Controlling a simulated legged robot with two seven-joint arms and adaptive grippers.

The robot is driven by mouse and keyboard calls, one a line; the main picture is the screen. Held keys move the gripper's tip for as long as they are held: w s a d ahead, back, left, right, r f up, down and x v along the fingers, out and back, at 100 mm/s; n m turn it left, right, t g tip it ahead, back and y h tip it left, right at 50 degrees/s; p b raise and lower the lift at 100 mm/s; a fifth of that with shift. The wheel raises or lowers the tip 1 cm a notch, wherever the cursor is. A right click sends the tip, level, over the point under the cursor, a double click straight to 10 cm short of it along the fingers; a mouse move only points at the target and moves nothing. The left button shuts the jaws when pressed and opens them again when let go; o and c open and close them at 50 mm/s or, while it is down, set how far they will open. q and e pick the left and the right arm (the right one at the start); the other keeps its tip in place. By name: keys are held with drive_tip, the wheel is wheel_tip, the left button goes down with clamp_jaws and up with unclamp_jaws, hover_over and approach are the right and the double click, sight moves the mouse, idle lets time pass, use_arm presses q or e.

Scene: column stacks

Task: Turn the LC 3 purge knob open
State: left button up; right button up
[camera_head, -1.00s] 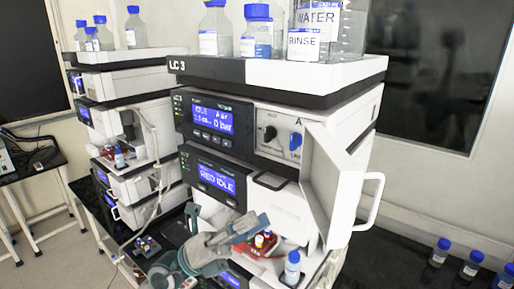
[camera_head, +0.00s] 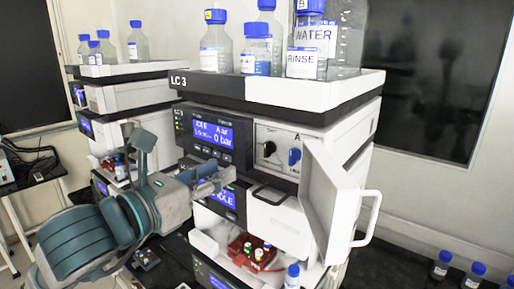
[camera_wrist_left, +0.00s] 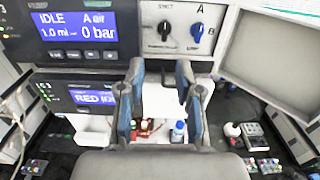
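The LC 3 stack (camera_head: 250,95) stands at the centre of the head view. Its upper module has a pale panel with a black pointer knob (camera_head: 269,148) and a blue knob (camera_head: 294,156). The wrist view shows the black knob (camera_wrist_left: 164,29) and the blue knob (camera_wrist_left: 196,33) at the top, with labels too small to read surely. My left gripper (camera_head: 212,180) is in front of the stack, below and left of the knobs, touching neither. In the wrist view its two fingers (camera_wrist_left: 160,78) stand apart with nothing between them. My right gripper is not in view.
A white door (camera_head: 331,203) with a handle hangs open right of the knobs. The upper screen (camera_head: 213,133) reads IDLE and 0 bar. Bottles (camera_head: 257,48) stand on top. Below is an open bay with a red vial rack (camera_head: 252,252) and a blue-capped bottle (camera_head: 292,277).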

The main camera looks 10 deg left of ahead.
sight(265, 150)
use_arm(q)
drive_tip(key=p+x, duration=0.1)
drive_tip(key=x, duration=0.2)
drive_tip(key=p+x, duration=0.1)
drive_tip(key=x, duration=0.3)
drive_tip(key=d+p+x, duration=0.1)
drive_tip(key=x, duration=0.3)
drive_tip(key=shift+s+r, duration=0.15)
drive_tip(key=shift+w, duration=0.5)
drive_tip(key=shift+a, duration=0.1)
drive_tip(key=c, duration=0.6)
drive_tip(key=shift+d, duration=0.2)
clamp_jaws()
